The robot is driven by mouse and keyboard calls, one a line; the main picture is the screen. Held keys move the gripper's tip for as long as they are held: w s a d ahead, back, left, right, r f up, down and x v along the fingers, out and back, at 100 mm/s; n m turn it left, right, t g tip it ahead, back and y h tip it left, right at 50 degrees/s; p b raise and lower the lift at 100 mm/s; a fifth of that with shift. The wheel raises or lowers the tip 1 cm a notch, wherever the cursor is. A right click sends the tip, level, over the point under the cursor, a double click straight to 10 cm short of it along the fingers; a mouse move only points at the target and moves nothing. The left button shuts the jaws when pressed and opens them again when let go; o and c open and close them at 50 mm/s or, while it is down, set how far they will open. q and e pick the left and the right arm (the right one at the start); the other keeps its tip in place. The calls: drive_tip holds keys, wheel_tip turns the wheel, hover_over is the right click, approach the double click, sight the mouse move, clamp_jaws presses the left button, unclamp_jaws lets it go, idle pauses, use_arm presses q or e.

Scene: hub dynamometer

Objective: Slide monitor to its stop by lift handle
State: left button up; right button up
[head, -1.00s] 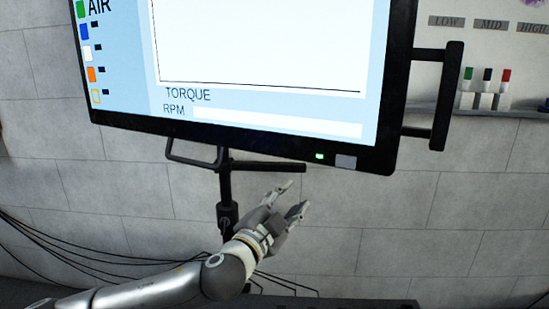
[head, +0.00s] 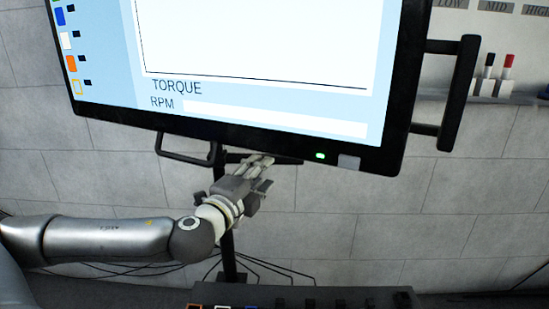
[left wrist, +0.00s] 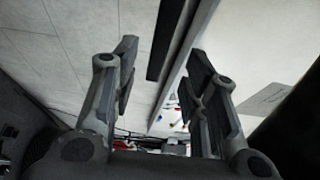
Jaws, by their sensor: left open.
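The monitor (head: 250,135) is a large black-framed screen reading TORQUE and RPM, tilted in the head view, on a dark post (head: 227,245). A black loop handle (head: 186,157) hangs under its lower left edge. A thin dark bar (head: 285,160) runs sideways below the lower edge. A tall black handle (head: 458,95) stands out from its right side. I cannot tell which is the lift handle. My left gripper (head: 262,164) is open just below the monitor, fingertips close to the thin bar; contact is unclear. In the left wrist view, a dark bar (left wrist: 170,35) shows beyond the spread fingers (left wrist: 160,82).
A shelf (head: 515,100) with markers is on the wall at right. Dark cables (head: 265,264) lie low behind the post. A dark surface (head: 330,298) with small coloured items lies at the bottom. The wall area right of my gripper is clear.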

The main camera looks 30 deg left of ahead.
sight(275, 163)
use_arm(q)
drive_tip(key=w, duration=0.2)
drive_tip(key=w+a, duration=0.1)
drive_tip(key=w, duration=0.2)
drive_tip(key=w+p, duration=0.1)
drive_tip(key=w, duration=0.2)
drive_tip(key=shift+a, duration=0.15)
use_arm(e)
drive_tip(key=x, duration=0.3)
drive_tip(key=shift+s+f, duration=0.1)
drive_tip(key=shift+f, duration=0.35)
use_arm(q)
drive_tip(key=shift+c, duration=0.5)
clamp_jaws()
